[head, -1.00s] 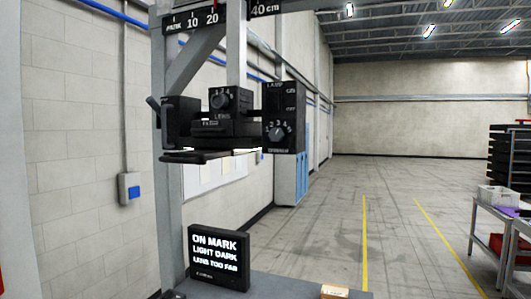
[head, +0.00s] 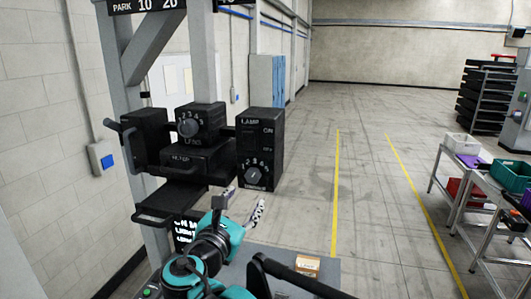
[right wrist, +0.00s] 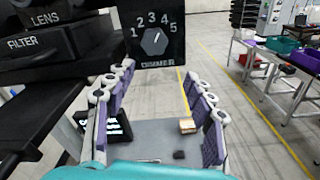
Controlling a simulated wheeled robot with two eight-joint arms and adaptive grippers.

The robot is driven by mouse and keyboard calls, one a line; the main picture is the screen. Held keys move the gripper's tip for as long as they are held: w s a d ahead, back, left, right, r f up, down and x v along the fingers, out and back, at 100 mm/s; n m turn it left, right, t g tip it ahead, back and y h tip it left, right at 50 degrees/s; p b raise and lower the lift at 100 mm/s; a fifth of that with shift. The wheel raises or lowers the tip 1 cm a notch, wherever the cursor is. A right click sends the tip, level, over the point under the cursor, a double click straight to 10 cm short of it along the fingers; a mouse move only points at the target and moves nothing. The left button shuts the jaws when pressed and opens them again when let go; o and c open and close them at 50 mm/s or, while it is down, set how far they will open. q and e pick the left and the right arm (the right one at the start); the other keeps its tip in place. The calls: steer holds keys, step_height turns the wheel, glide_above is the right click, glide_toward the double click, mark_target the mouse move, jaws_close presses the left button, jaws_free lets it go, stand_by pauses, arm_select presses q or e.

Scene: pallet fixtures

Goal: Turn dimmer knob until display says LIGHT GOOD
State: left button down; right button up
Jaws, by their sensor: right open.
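The dimmer knob (head: 253,176) is a grey dial with a numbered scale on the front of the black lamp box (head: 272,140). In the right wrist view the knob (right wrist: 153,41) is ahead, above the fingers, its pale mark leaning up and right; the exact number is unclear. My right gripper (head: 240,205) is open, below and in front of the knob, apart from it. Its spread, empty fingers also show in the right wrist view (right wrist: 158,85). The display (head: 184,232) is mostly hidden behind my right arm; its current words cannot be read in full. My left gripper is out of view.
The lens box (head: 190,127) with its own knob and the filter box (head: 195,160) stand left of the lamp box. A metal post rises behind. A small cardboard box (head: 307,265) lies on the grey bench.

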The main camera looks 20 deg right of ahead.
mark_target(252, 176)
steer(key=shift+n+t, duration=0.4)
steer(key=w+d, duration=0.1)
steer(key=w, duration=0.1)
steer(key=w+d+r+p, duration=0.1)
steer(key=w, duration=0.1)
steer(key=w+d+r+p, duration=0.1)
steer(key=w+d, duration=0.1)
steer(key=shift+w+r, duration=0.15)
steer(key=shift+w, duration=0.2)
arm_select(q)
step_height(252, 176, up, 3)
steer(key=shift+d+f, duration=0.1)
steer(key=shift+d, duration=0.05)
arm_select(e)
steer(key=shift+s, duration=0.1)
steer(key=c, duration=1.2)
